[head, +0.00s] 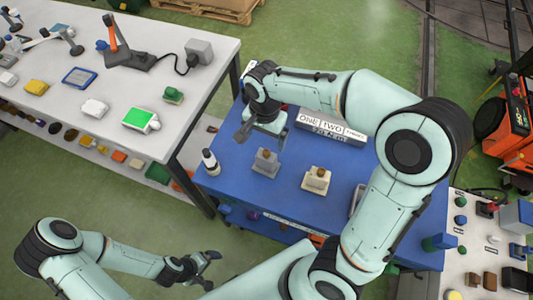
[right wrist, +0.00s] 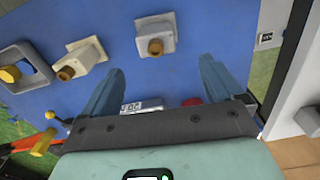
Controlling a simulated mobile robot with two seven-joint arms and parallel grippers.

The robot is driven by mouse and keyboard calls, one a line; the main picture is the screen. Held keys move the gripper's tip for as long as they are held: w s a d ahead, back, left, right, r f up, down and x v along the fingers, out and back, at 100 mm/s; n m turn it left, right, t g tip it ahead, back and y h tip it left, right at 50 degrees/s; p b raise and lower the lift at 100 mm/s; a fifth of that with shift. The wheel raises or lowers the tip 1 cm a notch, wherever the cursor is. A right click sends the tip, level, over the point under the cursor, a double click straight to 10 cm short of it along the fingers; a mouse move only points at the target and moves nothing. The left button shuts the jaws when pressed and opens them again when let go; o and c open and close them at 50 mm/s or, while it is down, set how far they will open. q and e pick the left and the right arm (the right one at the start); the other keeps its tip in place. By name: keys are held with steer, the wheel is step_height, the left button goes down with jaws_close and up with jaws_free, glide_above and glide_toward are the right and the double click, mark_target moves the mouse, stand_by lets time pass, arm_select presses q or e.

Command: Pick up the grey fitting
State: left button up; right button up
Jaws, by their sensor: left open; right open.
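The grey fitting (head: 265,167) stands on the blue table (head: 235,190), with a brownish knob on it. It also shows in the right wrist view (right wrist: 155,37), beyond the fingertips and between their lines. A similar cream fitting (head: 315,184) stands to its right in the head view and to its left in the right wrist view (right wrist: 86,57). My right gripper (head: 262,136) is open and empty over the table, just behind the grey fitting and apart from it; its two fingers show in the right wrist view (right wrist: 158,70). My left gripper (head: 211,268) is open and empty, in front of the table.
A lettered sign block (head: 330,125) stands at the table's back. A grey frame (head: 356,200) lies to the right, partly behind my arm. A white bench (head: 55,105) with several items stands at left.

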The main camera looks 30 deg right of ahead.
mark_target(266, 158)
steer(key=f, duration=0.6)
steer(key=shift+s+a, duration=0.1)
steer(key=shift+s, duration=0.2)
step_height(266, 158, down, 6)
steer(key=shift+r, duration=0.15)
steer(key=c, duration=1.3)
